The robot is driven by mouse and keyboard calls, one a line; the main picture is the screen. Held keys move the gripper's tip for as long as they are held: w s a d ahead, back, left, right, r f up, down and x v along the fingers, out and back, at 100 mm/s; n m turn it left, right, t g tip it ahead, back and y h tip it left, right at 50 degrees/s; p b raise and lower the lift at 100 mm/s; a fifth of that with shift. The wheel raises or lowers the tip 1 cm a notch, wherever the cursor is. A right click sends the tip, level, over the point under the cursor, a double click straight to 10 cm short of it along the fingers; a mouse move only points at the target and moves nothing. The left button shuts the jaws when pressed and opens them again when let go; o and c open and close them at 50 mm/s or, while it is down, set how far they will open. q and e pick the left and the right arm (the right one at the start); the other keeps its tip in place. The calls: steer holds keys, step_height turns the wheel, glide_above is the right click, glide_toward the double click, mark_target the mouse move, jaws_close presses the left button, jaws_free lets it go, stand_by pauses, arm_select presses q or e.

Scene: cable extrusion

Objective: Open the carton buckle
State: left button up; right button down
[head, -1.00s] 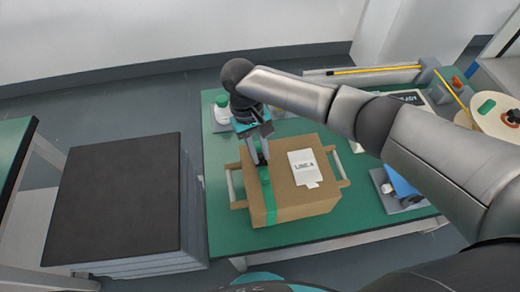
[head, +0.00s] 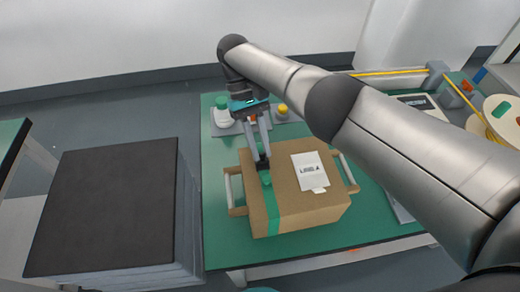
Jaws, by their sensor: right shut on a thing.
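A brown carton (head: 312,208) sits on the green table, with a white label (head: 310,171) on its top. A green strap (head: 272,212) runs over the carton's left part and down its front. The small green buckle (head: 266,179) is on this strap, near the middle of the top. My right gripper (head: 262,164) points down at the buckle with its dark fingertips close together on it. The fingertips hide part of the buckle, so whether its catch is open cannot be seen. My left gripper is not in view.
A wooden frame with pale bars (head: 231,190) flanks the carton. A white container (head: 222,115) and a yellow-topped item (head: 283,110) stand behind it. A black-topped stack (head: 105,208) stands left of the table. Reels (head: 502,115) are at far right.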

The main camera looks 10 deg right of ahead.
stand_by(0.3)
steer(key=c, duration=0.8)
jaws_free()
steer(key=shift+o, duration=0.2)
steer(key=shift+w+r, duration=0.1)
step_height(320, 180, up, 20)
steer(key=p, duration=1.6)
steer(key=shift+p, duration=0.35)
